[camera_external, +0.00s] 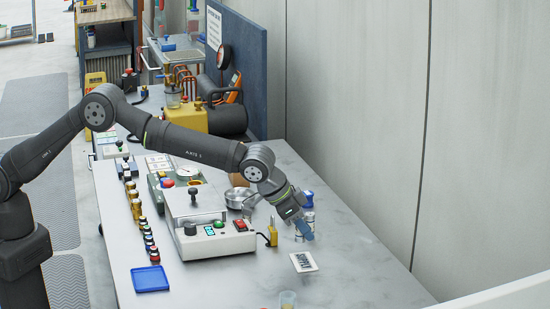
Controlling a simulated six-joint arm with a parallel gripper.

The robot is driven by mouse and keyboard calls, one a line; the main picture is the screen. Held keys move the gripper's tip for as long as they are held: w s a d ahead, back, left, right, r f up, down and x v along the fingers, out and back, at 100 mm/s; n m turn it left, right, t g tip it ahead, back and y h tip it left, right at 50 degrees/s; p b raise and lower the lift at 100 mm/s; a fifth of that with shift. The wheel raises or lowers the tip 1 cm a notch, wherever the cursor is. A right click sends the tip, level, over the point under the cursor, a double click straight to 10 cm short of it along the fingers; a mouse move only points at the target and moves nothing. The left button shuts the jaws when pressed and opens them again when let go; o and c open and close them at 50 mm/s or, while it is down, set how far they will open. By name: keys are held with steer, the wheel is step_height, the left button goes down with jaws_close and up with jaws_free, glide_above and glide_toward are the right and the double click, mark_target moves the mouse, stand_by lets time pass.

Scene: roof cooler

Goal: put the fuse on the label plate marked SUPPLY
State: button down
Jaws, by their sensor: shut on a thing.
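My gripper (300,222) hangs over the right part of the grey bench, pointing down and to the right. It is shut on a small blue thing (306,231) at its tips. This is too small to tell for certain as the fuse, and I make out no other fuse. A white plate with dark marks (303,262) lies on the bench just below my gripper, apart from it. Other pale plates (158,162) lie at the back left of the bench. The lettering is too small to read, so I cannot tell which plate says SUPPLY.
A white box with a green display (215,240) stands left of my gripper. A yellow padlock (272,233), a metal bowl (238,197) and a blue-topped container (308,200) are close by. A blue tray (150,279) lies front left. The bench's right side is clear.

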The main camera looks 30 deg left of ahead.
mark_target(304, 241)
steer(key=shift+f, duration=1.9)
steer(key=shift+f, duration=0.1)
steer(key=shift+f, duration=0.1)
steer(key=c, duration=1.2)
jaws_free()
steer(key=shift+r, duration=0.3)
steer(key=v, duration=1.1)
steer(key=shift+s+a+r, duration=0.2)
steer(key=shift+s+r, duration=0.05)
steer(key=shift+r, duration=0.05)
